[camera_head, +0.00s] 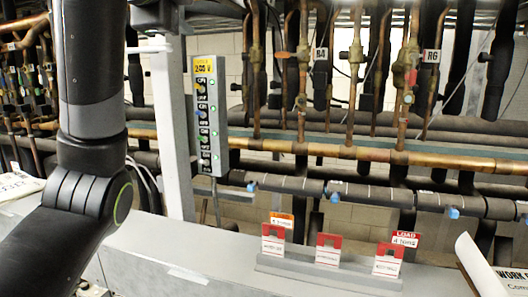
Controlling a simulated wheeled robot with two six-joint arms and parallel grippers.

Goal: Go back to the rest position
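My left arm (92,75) stands in the left part of the head view. Its dark upper link runs up out of the top edge, and a bent joint (95,185) shows below it. The lower link leaves at the bottom left. I see no fingertips of my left gripper. My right arm and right gripper do not show. The task names no object to handle.
A grey control panel (208,115) with lights stands on a post right of my arm. Copper pipes (350,152) and valves fill the back. A grey holder (320,268) with red-and-white tags sits on the ledge. A white paper sign (480,265) is at lower right.

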